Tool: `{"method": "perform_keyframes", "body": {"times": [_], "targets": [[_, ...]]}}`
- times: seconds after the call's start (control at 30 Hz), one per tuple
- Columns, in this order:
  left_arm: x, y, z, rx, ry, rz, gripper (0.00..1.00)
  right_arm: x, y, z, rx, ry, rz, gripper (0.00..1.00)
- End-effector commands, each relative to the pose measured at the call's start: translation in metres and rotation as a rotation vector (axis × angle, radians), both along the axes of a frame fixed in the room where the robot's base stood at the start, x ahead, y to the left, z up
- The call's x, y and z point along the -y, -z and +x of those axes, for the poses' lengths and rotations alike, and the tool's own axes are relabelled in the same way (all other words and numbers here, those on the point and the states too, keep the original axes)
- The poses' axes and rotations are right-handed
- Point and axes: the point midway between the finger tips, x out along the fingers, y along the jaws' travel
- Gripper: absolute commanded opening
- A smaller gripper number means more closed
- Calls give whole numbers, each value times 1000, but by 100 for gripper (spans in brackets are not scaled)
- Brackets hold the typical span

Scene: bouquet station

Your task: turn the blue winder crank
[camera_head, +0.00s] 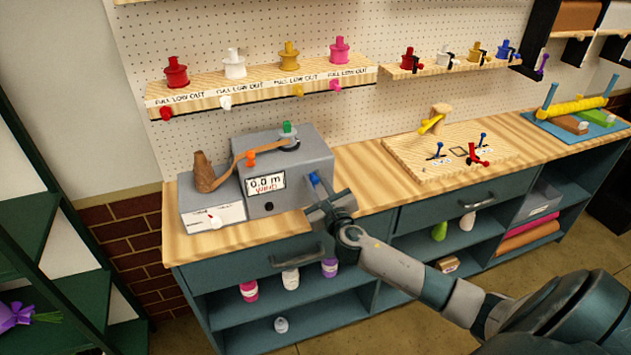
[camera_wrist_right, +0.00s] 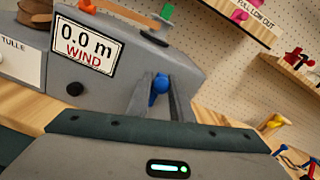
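The blue winder crank (camera_head: 314,178) is on the right side of a grey winder box (camera_head: 310,150). Its round blue knob (camera_wrist_right: 160,84) shows in the right wrist view. My right gripper (camera_head: 322,190) reaches the box's right side. Its two fingers (camera_wrist_right: 160,92) stand on both sides of the knob and look closed against it. The fingers hide part of the crank arm. The box's display (camera_head: 265,184) reads 0.0 m WIND. My left gripper is not in view.
A brown spool-like piece (camera_head: 204,172) and an orange lever (camera_head: 250,158) are at the box's left. A green knob (camera_head: 288,128) is on top. A wooden board (camera_head: 455,152) with small levers lies to the right. Bare worktop (camera_head: 375,170) lies between.

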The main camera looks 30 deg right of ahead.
Motion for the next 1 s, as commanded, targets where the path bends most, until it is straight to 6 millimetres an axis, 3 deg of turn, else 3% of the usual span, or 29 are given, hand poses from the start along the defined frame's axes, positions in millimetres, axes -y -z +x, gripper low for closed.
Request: {"method": "perform_keyframes", "body": {"times": [0.63,1.0], "targets": [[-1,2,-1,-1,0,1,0,5,1,-1,14,5,59,0],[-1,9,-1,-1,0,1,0,14,4,-3,62,7,259,0]]}}
